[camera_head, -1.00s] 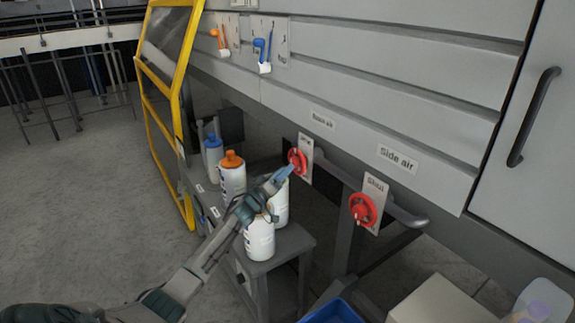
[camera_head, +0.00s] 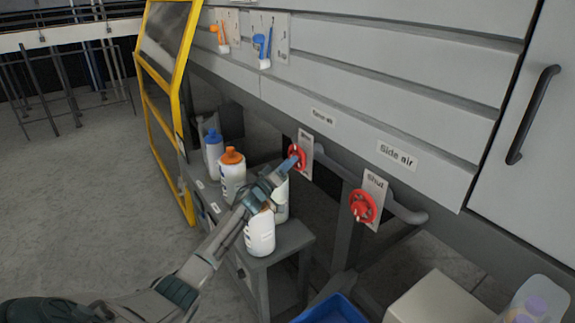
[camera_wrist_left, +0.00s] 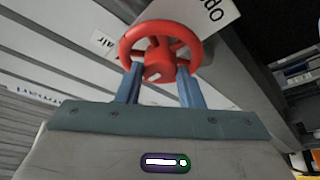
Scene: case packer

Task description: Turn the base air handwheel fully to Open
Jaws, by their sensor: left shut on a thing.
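The base air handwheel (camera_head: 297,157) is a red spoked wheel on a pale plate, below the "Base air" label (camera_head: 323,117). My left gripper (camera_head: 290,165) is at this wheel. In the left wrist view the red handwheel (camera_wrist_left: 160,52) sits between the two blue fingers of my left gripper (camera_wrist_left: 160,85), which are shut on it near its rim and hub. Part of the plate's lettering shows behind the wheel; the rest is hidden. My right gripper is not in view.
The side air handwheel (camera_head: 363,206), also red, is to the right under the "Side air" label (camera_head: 397,155). A blue bin (camera_head: 332,308) and a pale box (camera_head: 437,299) are at the lower right.

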